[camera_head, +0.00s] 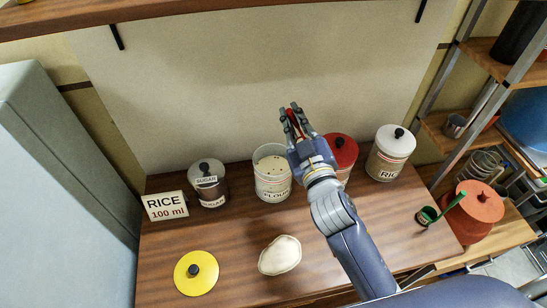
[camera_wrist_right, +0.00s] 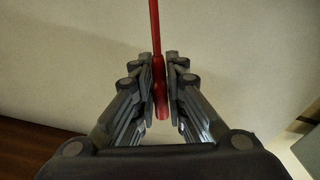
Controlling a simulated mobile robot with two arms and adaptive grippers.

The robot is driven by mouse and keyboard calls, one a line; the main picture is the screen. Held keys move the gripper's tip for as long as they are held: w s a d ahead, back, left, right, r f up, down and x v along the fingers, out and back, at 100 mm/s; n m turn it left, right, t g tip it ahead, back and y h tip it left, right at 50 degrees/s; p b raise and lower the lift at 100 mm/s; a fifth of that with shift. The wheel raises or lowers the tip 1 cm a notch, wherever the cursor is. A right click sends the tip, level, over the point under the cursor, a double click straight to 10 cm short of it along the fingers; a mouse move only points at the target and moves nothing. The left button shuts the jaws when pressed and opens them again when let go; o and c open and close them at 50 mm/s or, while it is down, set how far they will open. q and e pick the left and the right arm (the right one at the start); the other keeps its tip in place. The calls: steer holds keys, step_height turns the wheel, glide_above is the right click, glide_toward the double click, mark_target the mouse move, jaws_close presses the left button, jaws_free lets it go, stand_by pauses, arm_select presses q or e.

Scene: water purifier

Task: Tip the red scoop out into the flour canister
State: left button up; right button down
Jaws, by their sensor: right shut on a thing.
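The flour canister (camera_head: 272,188) stands open on the wooden counter, with pale, speckled contents near its rim. My right gripper (camera_head: 292,114) is above and to the right of the canister's mouth in the head view. It is shut on the red scoop (camera_head: 291,121). In the wrist view, the scoop's thin red handle (camera_wrist_right: 155,38) runs up from between the fingers and out of the frame. The scoop's bowl is out of sight, so I cannot tell what it holds. My left gripper is not in view.
A lidded sugar canister (camera_head: 209,187) stands left, beside a rice 100 ml sign (camera_head: 166,207). Right are a red-lidded canister (camera_head: 341,152) and a rice canister (camera_head: 388,158). In front lie a yellow lid (camera_head: 192,281) and a cream-coloured thing (camera_head: 280,255). A green scoop (camera_head: 437,213) is far right.

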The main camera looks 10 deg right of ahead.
steer(key=shift+s+a+r+n, duration=0.1)
steer(key=shift+a+r+n, duration=0.15)
steer(key=shift+a+n, duration=0.25)
steer(key=shift+a, duration=0.2)
steer(key=shift+s+a+n, duration=0.15)
steer(key=shift+a+n, duration=0.15)
steer(key=shift+a, duration=0.35)
steer(key=shift+a, duration=0.2)
steer(key=shift+s+a+f+n+b, duration=0.1)
steer(key=shift+a+n+b, duration=0.35)
steer(key=shift+a, duration=0.2)
